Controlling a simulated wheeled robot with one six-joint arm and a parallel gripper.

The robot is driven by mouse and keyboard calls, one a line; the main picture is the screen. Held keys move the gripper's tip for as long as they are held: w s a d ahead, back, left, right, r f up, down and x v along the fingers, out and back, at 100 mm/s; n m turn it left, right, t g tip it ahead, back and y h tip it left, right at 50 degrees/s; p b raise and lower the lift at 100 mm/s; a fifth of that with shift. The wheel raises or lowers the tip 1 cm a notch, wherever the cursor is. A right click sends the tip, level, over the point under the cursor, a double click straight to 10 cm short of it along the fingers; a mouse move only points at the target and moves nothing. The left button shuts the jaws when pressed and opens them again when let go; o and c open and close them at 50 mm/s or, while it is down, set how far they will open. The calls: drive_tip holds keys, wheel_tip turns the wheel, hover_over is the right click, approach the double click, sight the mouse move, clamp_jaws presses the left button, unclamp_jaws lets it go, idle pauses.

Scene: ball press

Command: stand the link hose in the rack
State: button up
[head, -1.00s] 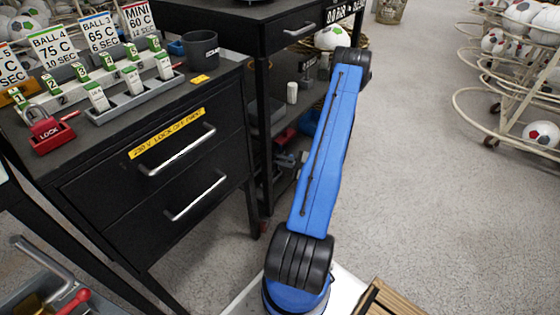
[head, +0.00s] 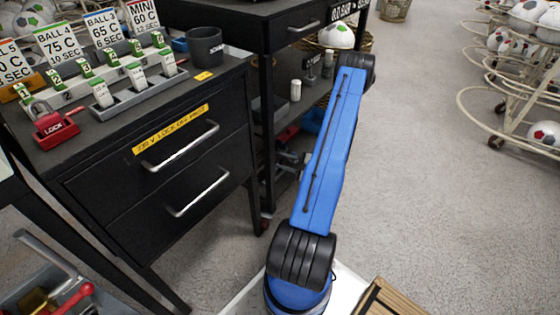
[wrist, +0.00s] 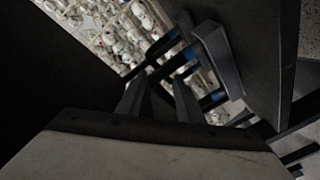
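I cannot make out the link hose or its rack for certain in either view. My gripper (wrist: 161,88) shows in the wrist view as two dark fingers standing apart, with background visible between them and nothing clearly held. In the head view the blue arm reaches away beside the black cabinet, and its far end hides the gripper. Dark bars with blue parts (wrist: 172,62) lie beyond the fingertips in the wrist view; I cannot tell what they are.
A black drawer cabinet (head: 190,165) stands at the left, with a dark mug (head: 205,47) and a red lock (head: 52,125) on top. A black workbench (head: 268,28) with lower shelves stands behind. Ball racks (head: 490,105) stand at the right, with open floor (head: 425,170) between.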

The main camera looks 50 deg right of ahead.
drive_tip(key=shift+s, duration=0.1)
drive_tip(key=v, duration=1.7)
drive_tip(key=shift+s+r, duration=0.1)
idle(0.4)
